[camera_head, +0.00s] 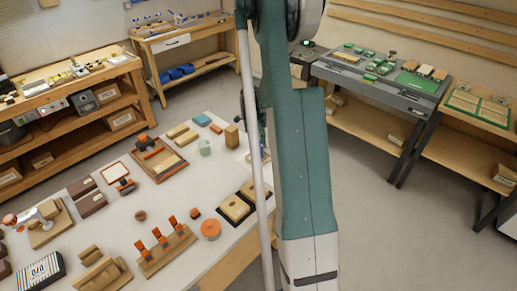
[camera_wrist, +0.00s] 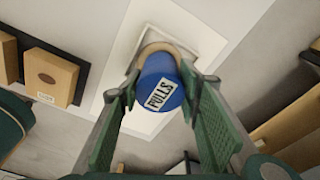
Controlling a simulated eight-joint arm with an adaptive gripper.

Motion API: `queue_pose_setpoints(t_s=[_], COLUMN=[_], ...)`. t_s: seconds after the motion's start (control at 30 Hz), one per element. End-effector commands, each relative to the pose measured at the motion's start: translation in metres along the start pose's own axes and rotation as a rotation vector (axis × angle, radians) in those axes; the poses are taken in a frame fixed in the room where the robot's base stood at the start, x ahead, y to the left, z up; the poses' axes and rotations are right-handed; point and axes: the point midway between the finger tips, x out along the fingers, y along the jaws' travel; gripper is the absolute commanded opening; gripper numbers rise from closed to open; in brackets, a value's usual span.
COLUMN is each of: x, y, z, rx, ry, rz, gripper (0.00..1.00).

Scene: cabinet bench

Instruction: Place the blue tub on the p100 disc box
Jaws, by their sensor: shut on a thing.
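The blue tub (camera_wrist: 163,92), with a white label reading "PULLS", is between the two green fingers of my gripper (camera_wrist: 157,80) in the wrist view. The fingers press on its sides. A tan rounded edge shows just behind the tub, over a white square plate (camera_wrist: 192,38); I cannot tell whether the tub touches anything beneath. In the head view my arm hides the gripper and the tub. A box with dark stripes and a white label (camera_head: 42,272) lies at the bench's lower left; its lettering is not clear, so I cannot tell if it is the p100 disc box.
Wooden blocks on a black base (camera_head: 236,208) stand near the bench's right edge; one also shows in the wrist view (camera_wrist: 50,78). An orange round thing (camera_head: 210,229), an orange-handled rack (camera_head: 166,250) and several other items crowd the bench. Some bare white top lies between them.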

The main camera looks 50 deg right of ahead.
Motion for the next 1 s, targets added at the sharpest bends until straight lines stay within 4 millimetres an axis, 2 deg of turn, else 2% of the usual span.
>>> queue_pose_setpoints(t_s=[0.27,0.3,0.4,0.83,1.0], x=[0.003,0.004,0.003,0.001,-0.007], y=[0.000,0.000,0.000,0.000,0.000], z=[0.000,0.001,0.000,0.000,0.000], rx=[0.000,0.000,0.000,0.000,0.000], ry=[0.000,0.000,0.000,0.000,0.000], rz=[0.000,0.000,0.000,0.000,0.000], gripper=[0.20,0.35,0.49,0.49,0.49])
